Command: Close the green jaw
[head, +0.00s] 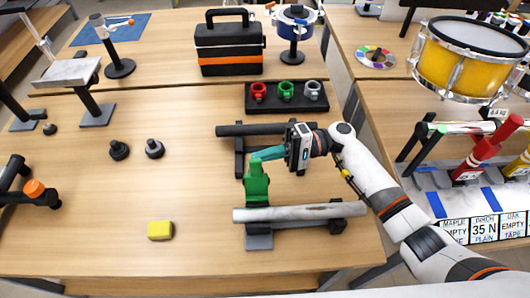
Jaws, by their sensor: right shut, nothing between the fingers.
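The green jaw (256,186) stands upright on a dark grey base between two horizontal bars, near the middle of the front table. My right gripper (268,153) comes in from the right, its teal fingers shut with nothing between them. The fingertips are at the top of the green jaw, on its far side; I cannot tell whether they touch it. A mottled grey bar (300,212) lies just in front of the green jaw, and a dark bar (262,129) lies behind it. My left gripper is not in view.
A yellow block (160,230) and two black knobs (154,149) lie to the left. A black toolbox (229,45) is farther back. The table's front left is mostly clear.

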